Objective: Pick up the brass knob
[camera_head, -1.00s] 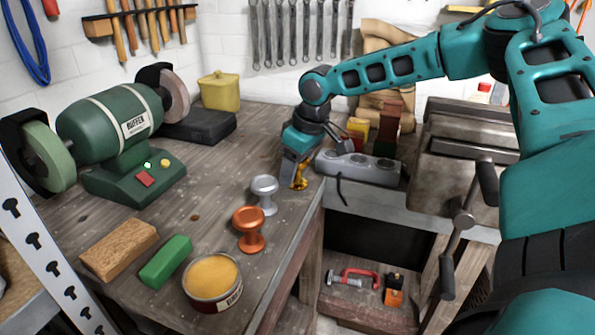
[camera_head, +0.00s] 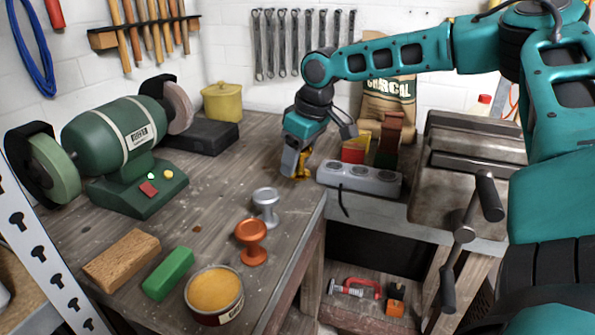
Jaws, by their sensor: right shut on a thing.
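The brass knob (camera_head: 303,166) is a small golden piece near the bench's right edge, partly hidden by my right gripper (camera_head: 297,170). My right gripper comes down from above and is shut on the knob. I cannot tell whether the knob is clear of the bench top. A silver knob (camera_head: 266,206) and a copper knob (camera_head: 252,242) stand upright on the bench, nearer the front. My left gripper is not in view.
A grey power strip (camera_head: 358,180) lies just right of my gripper, with coloured blocks (camera_head: 353,153) behind it. A green bench grinder (camera_head: 115,135) stands at left. A wood block (camera_head: 122,260), green bar (camera_head: 168,273) and round tin (camera_head: 214,292) lie in front.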

